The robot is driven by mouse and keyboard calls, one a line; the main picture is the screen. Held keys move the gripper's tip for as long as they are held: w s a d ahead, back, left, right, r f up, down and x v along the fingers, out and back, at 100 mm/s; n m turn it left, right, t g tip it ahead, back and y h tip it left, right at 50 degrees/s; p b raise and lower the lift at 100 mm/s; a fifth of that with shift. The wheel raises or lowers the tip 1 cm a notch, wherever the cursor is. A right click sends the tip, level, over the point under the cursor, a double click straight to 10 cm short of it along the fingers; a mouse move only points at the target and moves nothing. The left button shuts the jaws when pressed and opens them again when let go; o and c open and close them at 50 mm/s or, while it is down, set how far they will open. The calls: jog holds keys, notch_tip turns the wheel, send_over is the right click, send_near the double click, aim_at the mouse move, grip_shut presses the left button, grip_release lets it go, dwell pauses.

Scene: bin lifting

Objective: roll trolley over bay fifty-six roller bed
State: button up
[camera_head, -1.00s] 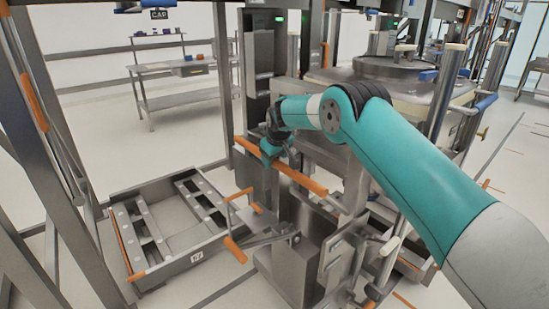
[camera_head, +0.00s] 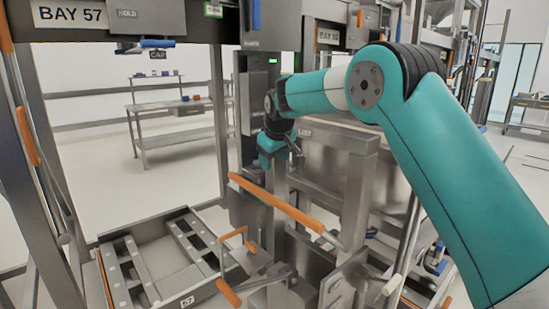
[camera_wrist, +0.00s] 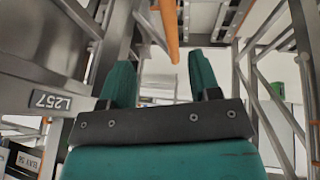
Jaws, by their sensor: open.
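The steel trolley (camera_head: 356,185) stands right of centre in the head view, with a long orange push bar (camera_head: 278,204) slanting across its near side. My gripper (camera_head: 290,160) is just above and behind this bar in the picture, partly hidden by its own wrist. In the wrist view my gripper (camera_wrist: 161,72) has its two teal fingers apart with nothing between them. An orange bar (camera_wrist: 169,25) shows beyond the fingertips. A BAY 56 sign (camera_head: 331,35) hangs behind the trolley. The bay fifty-six roller bed is mostly hidden by the trolley and my arm.
Another roller bed (camera_head: 205,248), labelled 57, lies low at left under the BAY 57 sign (camera_head: 84,13). Steel posts (camera_head: 222,120) divide the bays.

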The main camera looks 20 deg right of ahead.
jog(key=shift+v, duration=0.95)
